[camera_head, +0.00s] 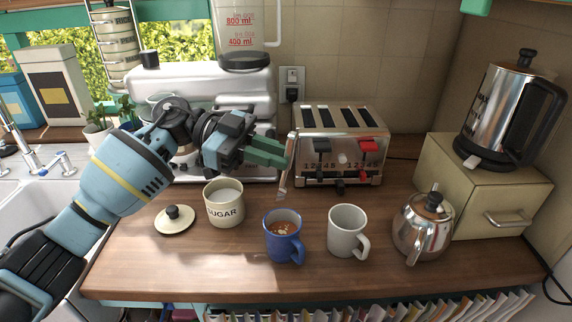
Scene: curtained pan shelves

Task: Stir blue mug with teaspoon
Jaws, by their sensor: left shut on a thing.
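The blue mug (284,247) stands upright on the wooden counter, with a brown drink and a pale patch inside. My left gripper (284,151) is above and behind the mug, shut on the teaspoon (285,186). The teaspoon hangs down from the green fingers, its lower end above the counter behind the mug's rim and apart from the mug. The right gripper is not seen, except possibly a green piece at the top right edge that I cannot identify.
A white mug (346,231) and a steel teapot (422,226) stand right of the blue mug. The open sugar pot (224,210) and its lid (175,219) are left. A toaster (338,150) stands behind. A kettle (507,110) sits on a bread box (492,190). The counter's front strip is clear.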

